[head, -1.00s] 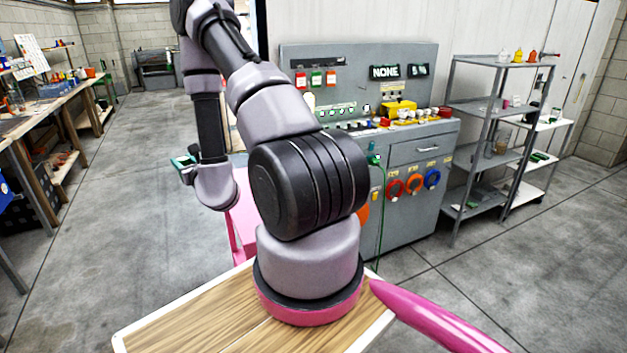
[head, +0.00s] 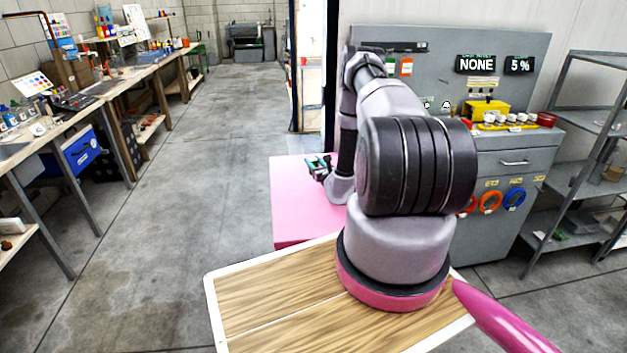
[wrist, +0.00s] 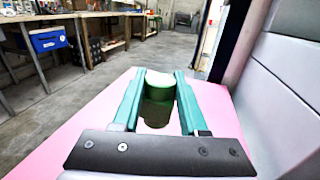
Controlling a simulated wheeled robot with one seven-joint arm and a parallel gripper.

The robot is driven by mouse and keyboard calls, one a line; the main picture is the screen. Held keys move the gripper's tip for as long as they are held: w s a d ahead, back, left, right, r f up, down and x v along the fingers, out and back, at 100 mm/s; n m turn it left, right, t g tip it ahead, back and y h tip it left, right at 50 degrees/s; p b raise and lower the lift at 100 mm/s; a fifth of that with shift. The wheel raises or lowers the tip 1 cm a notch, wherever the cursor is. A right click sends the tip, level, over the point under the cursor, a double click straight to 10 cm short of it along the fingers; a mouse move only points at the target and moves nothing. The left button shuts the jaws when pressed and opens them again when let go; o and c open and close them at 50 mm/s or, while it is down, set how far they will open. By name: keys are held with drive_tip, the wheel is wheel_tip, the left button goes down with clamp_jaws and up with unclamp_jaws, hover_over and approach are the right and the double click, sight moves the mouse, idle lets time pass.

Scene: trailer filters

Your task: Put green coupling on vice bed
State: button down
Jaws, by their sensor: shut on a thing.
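The green coupling (wrist: 159,92) is an upright, short green cylinder in the wrist view. My gripper (wrist: 158,76) is shut on it, with one teal finger on each side. My gripper also shows small in the head view (head: 319,166), left of my arm and above the pink surface; the coupling is hard to make out there. I cannot make out the vice bed for certain. A small green object (head: 197,50) stands at the far end of the left benches, too small to identify.
Workbenches (head: 105,88) with tools and bottles line the left wall, with a blue box (head: 82,150) below. A grey control cabinet (head: 515,161) and metal shelves (head: 575,215) stand at the right. The concrete floor aisle (head: 215,150) between is clear.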

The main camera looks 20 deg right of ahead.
drive_tip(key=shift+a+f, duration=0.1)
drive_tip(key=shift+f, duration=2.9)
drive_tip(key=shift+f, duration=0.1)
drive_tip(key=shift+c, duration=2.2)
unclamp_jaws()
